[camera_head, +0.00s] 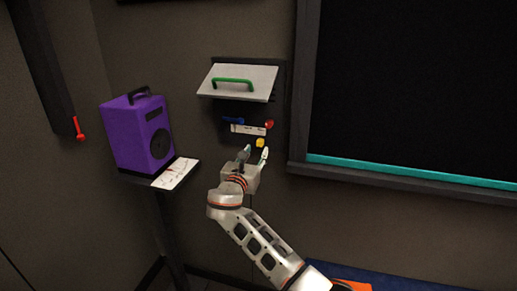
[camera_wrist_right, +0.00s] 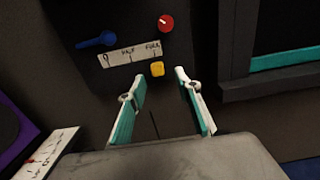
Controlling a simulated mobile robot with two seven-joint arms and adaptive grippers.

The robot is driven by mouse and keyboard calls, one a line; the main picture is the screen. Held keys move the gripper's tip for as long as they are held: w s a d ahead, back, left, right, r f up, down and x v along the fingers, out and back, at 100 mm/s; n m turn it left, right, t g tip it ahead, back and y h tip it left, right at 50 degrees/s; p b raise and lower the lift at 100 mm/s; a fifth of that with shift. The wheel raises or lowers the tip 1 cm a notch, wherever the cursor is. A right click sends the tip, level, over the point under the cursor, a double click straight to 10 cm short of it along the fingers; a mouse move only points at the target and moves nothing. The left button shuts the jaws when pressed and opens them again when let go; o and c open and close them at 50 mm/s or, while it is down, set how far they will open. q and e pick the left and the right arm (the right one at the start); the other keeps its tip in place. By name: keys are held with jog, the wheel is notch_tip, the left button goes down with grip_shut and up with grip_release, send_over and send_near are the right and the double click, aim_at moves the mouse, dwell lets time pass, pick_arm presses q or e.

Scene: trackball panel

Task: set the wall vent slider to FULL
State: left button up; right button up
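The dark wall panel (camera_head: 228,112) carries a white scale strip (camera_head: 248,129), which reads 0, HALF and FULL in the wrist view (camera_wrist_right: 130,57). A blue lever (camera_wrist_right: 97,41) lies above the 0 end and a red knob (camera_wrist_right: 166,23) above the FULL end. My right gripper (camera_head: 256,154) is open and empty, just below the panel controls. Its fingers (camera_wrist_right: 160,88) stand either side of the yellow block's line, apart from it. My left gripper is not in view.
A raised grey flap (camera_head: 250,80) with a green handle (camera_head: 233,82) juts out above the controls. A purple speaker (camera_head: 128,132) stands on a small shelf (camera_head: 190,165) at left. A dark framed board (camera_head: 420,80) with a teal ledge (camera_head: 400,170) is at right.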

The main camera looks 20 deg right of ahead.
jog(key=shift+v, duration=1.35)
jog(key=s+f+m+g+y, duration=0.1)
jog(key=s+f+m+y, duration=0.5)
jog(key=f, duration=0.8)
jog(key=s+f+m+g+y, duration=0.1)
jog(key=s+f+m+g, duration=0.15)
jog(key=s+f, duration=0.85)
jog(key=s+f+m+y, duration=0.3)
jog(key=s+f+m, duration=0.2)
jog(key=s+m, duration=0.3)
jog(key=s+f+m+y, duration=0.2)
jog(key=s+f+m, duration=0.3)
jog(key=s, duration=1)
jog(key=a+m, duration=0.1)
jog(key=m, duration=0.2)
jog(key=shift+f+g+y, duration=0.25)
jog(key=shift+g+y, duration=0.1)
jog(key=shift+y, duration=0.05)
